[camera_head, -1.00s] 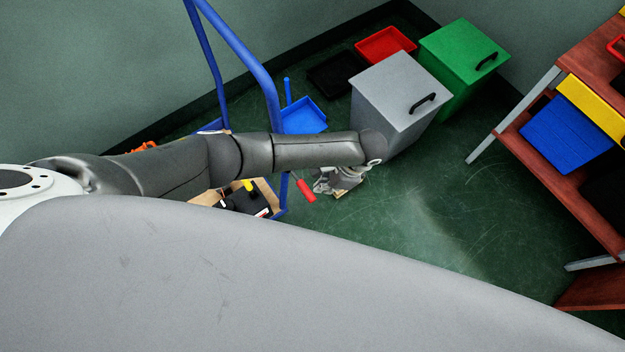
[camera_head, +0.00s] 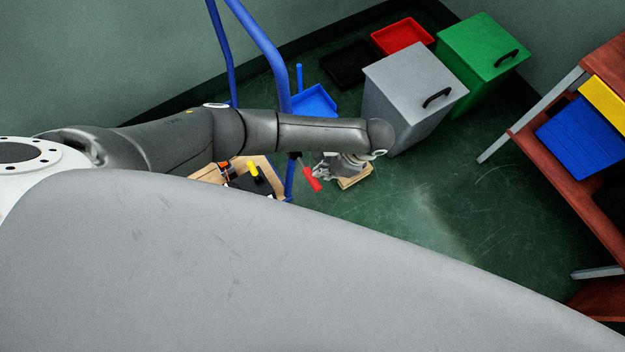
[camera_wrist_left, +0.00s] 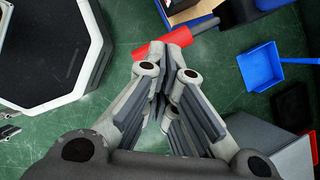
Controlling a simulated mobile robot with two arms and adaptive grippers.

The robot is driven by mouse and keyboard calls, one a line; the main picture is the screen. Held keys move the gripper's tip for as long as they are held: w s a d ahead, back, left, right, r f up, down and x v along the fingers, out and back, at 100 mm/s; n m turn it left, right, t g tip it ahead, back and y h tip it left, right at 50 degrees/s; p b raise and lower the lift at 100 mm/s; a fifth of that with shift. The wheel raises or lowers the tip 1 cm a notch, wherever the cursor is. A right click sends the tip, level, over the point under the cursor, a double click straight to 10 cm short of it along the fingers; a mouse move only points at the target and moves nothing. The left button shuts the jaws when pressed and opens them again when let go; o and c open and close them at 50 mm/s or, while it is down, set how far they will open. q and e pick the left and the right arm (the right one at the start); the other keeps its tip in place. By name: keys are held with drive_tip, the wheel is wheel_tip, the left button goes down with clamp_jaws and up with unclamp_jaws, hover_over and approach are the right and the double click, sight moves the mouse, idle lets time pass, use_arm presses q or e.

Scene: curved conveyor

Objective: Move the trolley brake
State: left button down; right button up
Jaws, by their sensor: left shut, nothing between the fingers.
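The trolley has a blue tubular handle (camera_head: 262,42) and a wooden deck (camera_head: 208,174), partly hidden behind my left arm. Its brake is a red lever (camera_head: 312,178) sticking out at the deck's right end. In the left wrist view the red lever (camera_wrist_left: 203,25) lies across the top, just beyond my fingertips, which partly cover it. My left gripper (camera_head: 322,171) is shut and empty, close to the lever's right side; I cannot tell whether it touches. It also shows in the left wrist view (camera_wrist_left: 166,62).
A grey bin (camera_head: 401,95) and a green bin (camera_head: 482,60) stand behind the gripper. A blue dustpan (camera_head: 314,102) lies near the trolley.

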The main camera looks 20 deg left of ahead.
use_arm(q)
drive_tip(key=shift+b+x, duration=1.15)
drive_tip(key=shift+x, duration=0.8)
drive_tip(key=shift+f, duration=0.1)
wheel_tip(320, 180, down, 2)
drive_tip(key=shift+f+b, duration=0.25)
drive_tip(key=shift+b, duration=0.65)
drive_tip(key=shift+r, duration=0.15)
drive_tip(key=d, duration=0.2)
drive_tip(key=d+r, duration=0.1)
drive_tip(key=shift+w, duration=0.4)
